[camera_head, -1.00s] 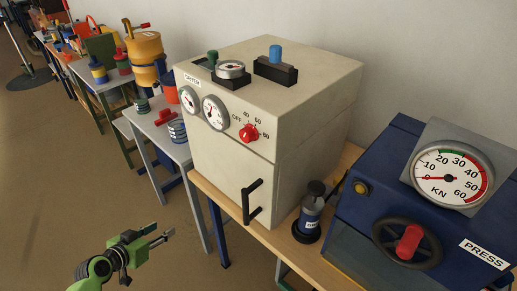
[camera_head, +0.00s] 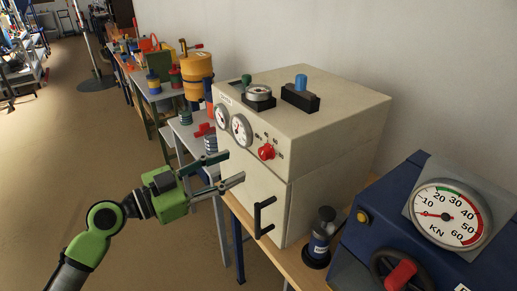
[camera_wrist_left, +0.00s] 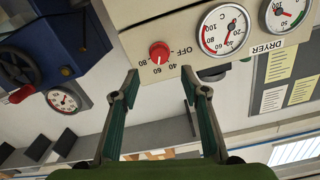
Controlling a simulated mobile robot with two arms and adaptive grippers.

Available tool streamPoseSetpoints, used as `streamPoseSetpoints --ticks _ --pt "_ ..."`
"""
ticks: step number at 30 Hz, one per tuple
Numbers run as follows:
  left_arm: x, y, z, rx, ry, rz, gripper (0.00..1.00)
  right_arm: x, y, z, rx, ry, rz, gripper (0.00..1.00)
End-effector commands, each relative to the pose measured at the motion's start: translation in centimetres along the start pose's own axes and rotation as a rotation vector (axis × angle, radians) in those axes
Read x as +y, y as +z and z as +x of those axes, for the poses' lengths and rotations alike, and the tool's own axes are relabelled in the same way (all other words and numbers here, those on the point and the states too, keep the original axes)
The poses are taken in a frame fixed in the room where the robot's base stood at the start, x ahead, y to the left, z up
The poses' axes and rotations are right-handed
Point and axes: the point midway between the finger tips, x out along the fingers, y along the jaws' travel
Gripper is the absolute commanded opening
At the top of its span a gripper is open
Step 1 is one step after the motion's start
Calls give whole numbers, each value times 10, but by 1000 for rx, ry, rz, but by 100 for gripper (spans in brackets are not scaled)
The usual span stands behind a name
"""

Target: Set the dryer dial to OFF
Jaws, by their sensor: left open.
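The dryer (camera_head: 330,135) is a cream box on a wooden bench, with two round gauges and a red dial (camera_head: 266,152) on its front. In the left wrist view the red dial (camera_wrist_left: 159,52) appears rotated, with OFF, 40, 60 and 80 printed around it. I cannot tell for sure which mark its pointer faces. My left gripper (camera_head: 235,167) is open and empty, in front of the dryer and to the left of the dial. In the left wrist view its open fingers (camera_wrist_left: 160,73) spread on either side below the dial, apart from it.
A black door handle (camera_head: 263,218) sticks out below the dial. A dark bottle (camera_head: 319,238) stands on the bench between the dryer and the blue press (camera_head: 358,240). Side tables with tins and a yellow drum (camera_head: 197,70) stand behind at left.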

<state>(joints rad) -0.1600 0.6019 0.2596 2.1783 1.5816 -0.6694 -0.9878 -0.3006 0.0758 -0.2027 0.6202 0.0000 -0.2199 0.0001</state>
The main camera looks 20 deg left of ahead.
Motion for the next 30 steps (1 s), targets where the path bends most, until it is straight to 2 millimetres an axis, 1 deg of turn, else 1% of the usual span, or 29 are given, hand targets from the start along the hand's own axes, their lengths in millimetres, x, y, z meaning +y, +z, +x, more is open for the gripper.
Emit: streamPoseSetpoints --ticks 1,3,9,12,15,18,26,29,30 --pt "-1 -7 10 2 2 0 41 0 -1 -11 0 0 0 40" --pt "-2 -7 24 3 -1 -3 41 1 -2 -20 0 0 0 40" --pt "-1 -6 63 2 0 -3 41 2 -4 -40 0 2 0 40" --pt "-1 -4 76 1 -1 -2 41 3 -4 -46 0 3 1 40" --pt "-1 -2 84 0 -1 -1 41 4 -4 -48 0 4 1 40" --pt "0 0 89 -2 0 1 41 6 -4 -50 0 6 1 40" --pt "0 1 90 -2 0 1 41 7 -4 -49 -1 8 1 40" --pt "0 1 89 -2 0 1 18 7 -4 -49 -1 8 1 40" --pt "0 1 89 -2 0 1 8 7 -4 -49 -1 8 1 40"
